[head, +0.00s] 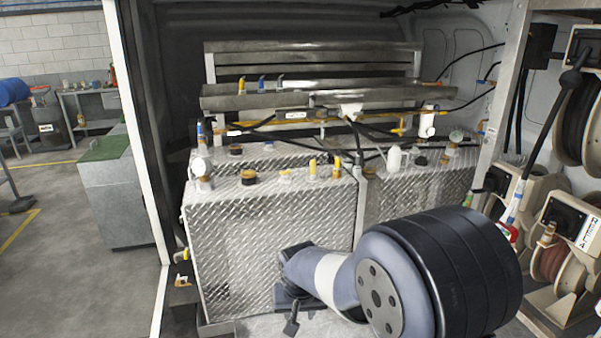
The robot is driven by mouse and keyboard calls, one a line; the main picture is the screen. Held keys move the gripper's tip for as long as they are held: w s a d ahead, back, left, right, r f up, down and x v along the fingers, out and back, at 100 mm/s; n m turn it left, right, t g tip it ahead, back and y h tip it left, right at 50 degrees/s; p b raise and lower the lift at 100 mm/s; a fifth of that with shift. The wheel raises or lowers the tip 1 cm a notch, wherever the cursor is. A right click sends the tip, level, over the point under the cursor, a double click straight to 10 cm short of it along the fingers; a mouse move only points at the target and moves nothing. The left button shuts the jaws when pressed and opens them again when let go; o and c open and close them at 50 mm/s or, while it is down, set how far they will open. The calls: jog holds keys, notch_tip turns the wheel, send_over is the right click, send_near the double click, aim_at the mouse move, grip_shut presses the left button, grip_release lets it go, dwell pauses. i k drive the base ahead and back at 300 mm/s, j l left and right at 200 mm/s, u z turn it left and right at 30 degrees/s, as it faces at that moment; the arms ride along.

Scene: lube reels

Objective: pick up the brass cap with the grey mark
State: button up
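Several caps sit on top of the diamond-plate tanks (265,235). A brass cap with a dark top (249,177) stands near the front left of the nearer tank. A similar cap (236,150) sits farther back. A small brass-toned cap (443,160) is on the right tank. They are too small for me to tell which one bears a grey mark. My gripper (292,311) is low in front of the near tank's face, below the caps and apart from them. It is small, dark and partly hidden by my arm, so its opening is unclear.
Yellow-handled valves (312,168), a white bottle (394,158) and black hoses (375,139) crowd the tank tops. A metal shelf (310,97) spans behind. Hose reels (568,245) stand at right. A white door post (139,150) bounds the left side.

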aim_at(369, 169)
jog(key=i+l+z, duration=0.15)
jog(key=i+z, duration=0.2)
jog(key=i, duration=0.15)
jog(key=i+z, duration=0.35)
jog(key=i, duration=0.15)
jog(key=i+j+z, duration=0.15)
jog(key=i+z, duration=0.2)
jog(key=i, duration=0.2)
jog(key=i+l+u, duration=0.3)
jog(key=i+u, duration=0.15)
jog(key=i, duration=0.3)
jog(key=i+l+u, duration=0.95)
jog(key=i+l, duration=0.3)
jog(key=l, duration=0.2)
